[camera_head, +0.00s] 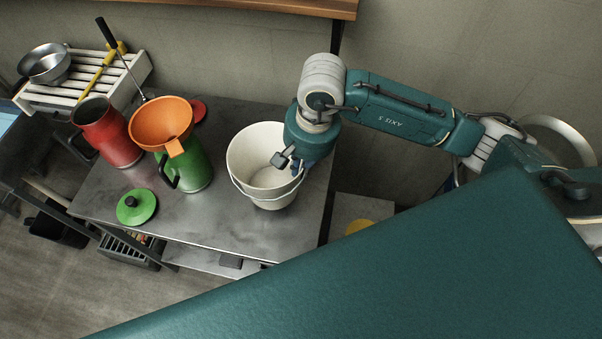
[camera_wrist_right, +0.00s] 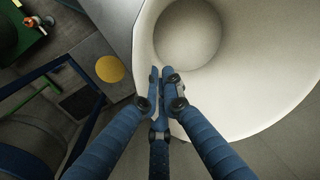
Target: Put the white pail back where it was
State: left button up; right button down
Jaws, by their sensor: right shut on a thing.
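The white pail (camera_head: 257,146) stands upright on, or just over, the right part of the grey metal table; I cannot tell whether its base touches. It looks empty. My right gripper (camera_head: 291,162) is at the pail's right rim, shut on its wall. In the right wrist view the blue fingers (camera_wrist_right: 162,78) close on the edge of the pail (camera_wrist_right: 235,95), one finger inside and the others outside. My left gripper is not in view.
A green can (camera_head: 190,172) with an orange funnel (camera_head: 162,122) stands left of the pail. The table (camera_head: 225,225) is clear in front of the pail.

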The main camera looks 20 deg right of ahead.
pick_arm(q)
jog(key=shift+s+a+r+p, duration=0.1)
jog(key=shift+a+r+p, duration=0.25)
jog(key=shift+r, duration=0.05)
pick_arm(e)
notch_tip(320, 180, down, 4)
jog(key=shift+r, duration=0.25)
jog(key=shift+f+b, duration=0.2)
jog(key=shift+b, duration=0.1)
jog(key=c, duration=1.9)
grip_release()
jog(key=shift+c, duration=0.2)
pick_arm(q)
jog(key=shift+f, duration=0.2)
pick_arm(e)
jog(key=shift+r, duration=0.1)
